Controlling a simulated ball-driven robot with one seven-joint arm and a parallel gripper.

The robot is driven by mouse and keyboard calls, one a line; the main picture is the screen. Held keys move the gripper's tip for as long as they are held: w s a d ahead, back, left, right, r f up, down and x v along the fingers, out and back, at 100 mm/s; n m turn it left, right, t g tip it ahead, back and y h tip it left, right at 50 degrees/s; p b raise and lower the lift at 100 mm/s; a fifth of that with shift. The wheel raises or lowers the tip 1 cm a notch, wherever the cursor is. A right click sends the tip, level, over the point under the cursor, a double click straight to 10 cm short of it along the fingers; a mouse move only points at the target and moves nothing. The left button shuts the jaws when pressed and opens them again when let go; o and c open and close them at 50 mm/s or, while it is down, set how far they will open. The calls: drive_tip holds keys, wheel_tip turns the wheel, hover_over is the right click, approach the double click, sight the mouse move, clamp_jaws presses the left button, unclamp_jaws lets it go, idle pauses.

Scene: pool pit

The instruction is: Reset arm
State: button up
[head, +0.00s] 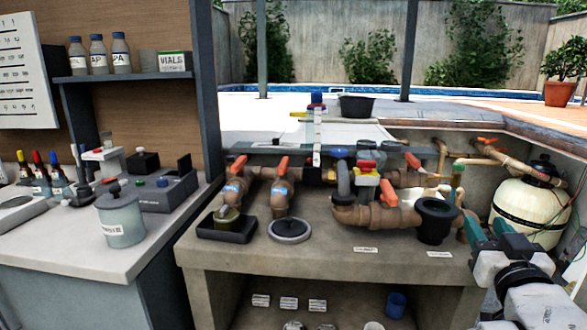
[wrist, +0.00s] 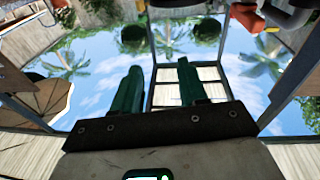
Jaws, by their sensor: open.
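My gripper (head: 497,232) is at the lower right in the head view, at the right end of the grey bench, with its teal fingers pointing up and left. In the wrist view my gripper (wrist: 160,80) shows two dark green fingers set apart with nothing between them. It is open and empty. My arm comes in from the lower right corner of the head view. The wrist view looks past the fingers to sky, palms and a roof frame, and part of the scene there is upside down.
The grey bench (head: 330,262) carries brown pipes with orange-handled valves (head: 280,166) and a black cup (head: 436,220) left of my gripper. A cream filter tank (head: 530,212) stands close behind it. A side counter (head: 75,262) holds bottles and a lidded jar (head: 121,219).

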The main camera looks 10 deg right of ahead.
drive_tip(key=s+a+f+g+y, duration=0.25)
drive_tip(key=s+f, duration=0.25)
drive_tip(key=f, duration=0.5)
drive_tip(key=s+a+f+n+g+y, duration=0.1)
drive_tip(key=s+a+f+g, duration=0.3)
drive_tip(key=f, duration=0.7)
drive_tip(key=s+a+f+g+y, duration=0.25)
drive_tip(key=s+f+g, duration=0.2)
drive_tip(key=f, duration=0.55)
drive_tip(key=s+a+f+n+g+y, duration=0.1)
drive_tip(key=s+a+f+g, duration=0.15)
drive_tip(key=s+f, duration=0.4)
drive_tip(key=s+a+f+n+g, duration=0.1)
drive_tip(key=s+a+f+g, duration=0.15)
drive_tip(key=s, duration=0.75)
wheel_tip(320, 180, up, 13)
drive_tip(key=s+g+p, duration=0.1)
drive_tip(key=p, duration=1.2)
drive_tip(key=shift+d+f, duration=0.15)
drive_tip(key=shift+d, duration=0.2)
drive_tip(key=shift+o, duration=0.4)
drive_tip(key=shift+s, duration=0.1)
